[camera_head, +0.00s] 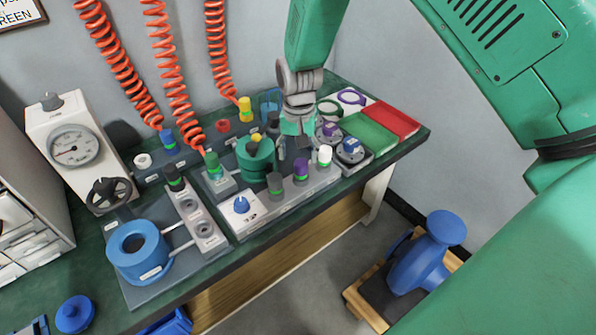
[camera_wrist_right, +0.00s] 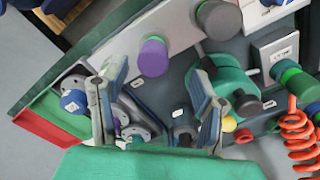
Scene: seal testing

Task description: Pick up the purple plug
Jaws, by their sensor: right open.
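My right gripper (camera_head: 297,143) points down behind the row, beside the green cylindrical fixture (camera_head: 256,160). Its two fingers are spread and empty in the wrist view (camera_wrist_right: 158,85). The exact gap to the plug is unclear. My left gripper is not in view.
A blue-topped fitting (camera_head: 350,149) and a purple-topped fitting (camera_head: 330,130) stand right of the gripper. Green (camera_head: 369,132) and red (camera_head: 395,118) trays lie at the table's right end. Orange coiled hoses (camera_head: 172,85) hang at left. A gauge (camera_head: 72,149) stands at far left.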

